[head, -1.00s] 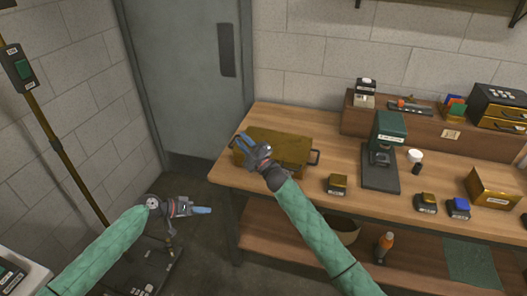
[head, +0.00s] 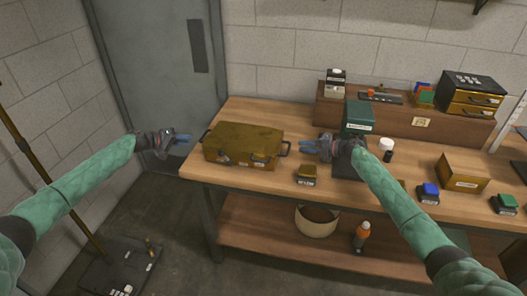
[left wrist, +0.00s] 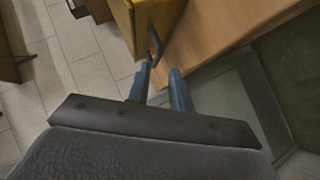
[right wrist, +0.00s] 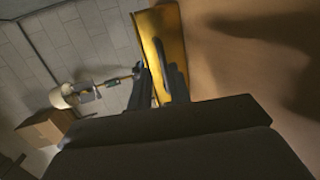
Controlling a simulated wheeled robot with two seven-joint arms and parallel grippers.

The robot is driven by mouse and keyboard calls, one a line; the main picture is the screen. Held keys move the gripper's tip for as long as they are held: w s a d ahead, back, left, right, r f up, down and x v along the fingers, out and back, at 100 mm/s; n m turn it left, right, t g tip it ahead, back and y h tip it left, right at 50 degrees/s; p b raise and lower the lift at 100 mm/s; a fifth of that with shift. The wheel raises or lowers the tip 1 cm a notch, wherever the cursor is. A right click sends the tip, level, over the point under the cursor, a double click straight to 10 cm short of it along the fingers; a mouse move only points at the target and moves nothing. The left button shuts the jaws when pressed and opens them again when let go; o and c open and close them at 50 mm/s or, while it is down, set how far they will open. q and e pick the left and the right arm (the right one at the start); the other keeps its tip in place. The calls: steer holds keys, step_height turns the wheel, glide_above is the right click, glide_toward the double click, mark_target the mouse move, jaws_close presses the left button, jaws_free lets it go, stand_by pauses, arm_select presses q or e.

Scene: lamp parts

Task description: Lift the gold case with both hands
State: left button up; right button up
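The gold case (head: 243,146) lies flat on the workbench near its left end, with a dark handle at each side. My left gripper (head: 184,140) is open and empty, just left of the left handle (head: 206,136). In the left wrist view the handle (left wrist: 156,44) and the case (left wrist: 155,16) lie just beyond the two separated fingertips (left wrist: 161,68). My right gripper (head: 308,146) is open, a little right of the right handle (head: 285,149). In the right wrist view the case (right wrist: 163,32) lies beyond the fingertips (right wrist: 158,66); the handle there is unclear.
The workbench (head: 235,180) has a small gold-topped block (head: 306,175) in front of the right gripper and a green-topped device (head: 358,117) behind it. A white jar (head: 386,147) and a gold box (head: 461,172) stand further right. The door (head: 160,80) is at the left.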

mark_target(201, 139)
steer(key=shift+d+f, duration=0.1)
steer(key=shift+d, duration=0.15)
arm_select(q)
steer(key=shift+w+d, duration=0.1)
steer(key=shift+d, duration=0.25)
arm_select(e)
steer(key=shift+s+d, duration=0.1)
steer(key=shift+d, duration=0.05)
